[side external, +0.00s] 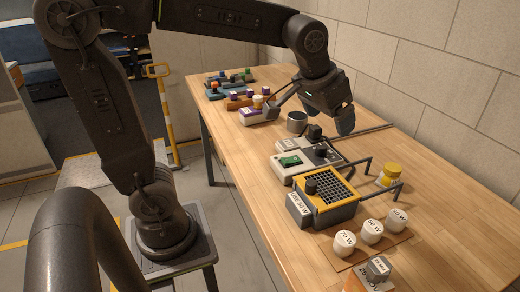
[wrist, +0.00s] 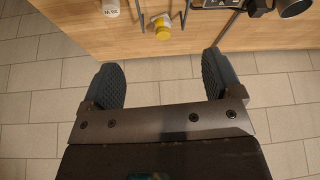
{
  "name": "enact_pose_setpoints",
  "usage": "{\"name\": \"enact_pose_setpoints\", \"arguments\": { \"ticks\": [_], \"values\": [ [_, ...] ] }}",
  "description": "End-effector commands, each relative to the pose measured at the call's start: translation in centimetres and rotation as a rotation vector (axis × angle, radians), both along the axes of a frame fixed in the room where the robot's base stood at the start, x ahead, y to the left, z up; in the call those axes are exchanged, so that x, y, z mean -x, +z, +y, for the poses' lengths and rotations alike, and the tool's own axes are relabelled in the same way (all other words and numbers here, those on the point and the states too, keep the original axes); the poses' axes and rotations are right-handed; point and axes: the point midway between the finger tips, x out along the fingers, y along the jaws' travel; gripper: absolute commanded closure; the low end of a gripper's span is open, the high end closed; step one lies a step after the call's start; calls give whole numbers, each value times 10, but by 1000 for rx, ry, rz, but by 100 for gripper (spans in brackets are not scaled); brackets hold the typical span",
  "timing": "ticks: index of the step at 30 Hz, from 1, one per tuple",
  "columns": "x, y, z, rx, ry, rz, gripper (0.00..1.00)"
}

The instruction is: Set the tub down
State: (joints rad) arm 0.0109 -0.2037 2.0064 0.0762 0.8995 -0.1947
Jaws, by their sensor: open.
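A small tub with a yellow lid (side external: 390,174) stands upright on the wooden table, beside two dark bent hooks (side external: 384,188). It also shows in the wrist view (wrist: 162,27), near the table edge and between two dark bars. My gripper (side external: 338,118) is above the table's far side, farther back than the yellow-lidded tub and apart from it. In the wrist view my gripper (wrist: 164,83) has its two dark pads wide apart with nothing between them. Several white round tubs (side external: 372,231) with watt labels stand at the near end. Which tub the task means is not clear.
A grey metal cup (side external: 296,122) stands near my gripper. A grey device with a green screen (side external: 290,160) and a yellow-topped grille box (side external: 325,195) fill the middle. Coloured blocks (side external: 240,98) are at the far end. A block wall (side external: 440,70) borders the table.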

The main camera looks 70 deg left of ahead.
Motion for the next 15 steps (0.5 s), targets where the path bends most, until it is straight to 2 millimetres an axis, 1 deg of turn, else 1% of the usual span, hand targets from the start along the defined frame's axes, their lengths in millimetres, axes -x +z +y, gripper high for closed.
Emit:
{"name": "enact_pose_setpoints", "arguments": {
  "ticks": [1,3,6,9,10,12,15],
  "values": [
    [27,1,-1,0,-20,-12,15],
    [58,-3,-2,-3,-50,-21,15],
    [97,-14,-4,-6,-89,-31,15],
    [125,-27,-5,-9,-118,-40,15],
    [131,-30,-5,-11,-125,-42,15],
    [141,-36,-6,-11,-137,-46,15],
    [148,-41,-7,-12,-147,-47,15]
  ]
}}
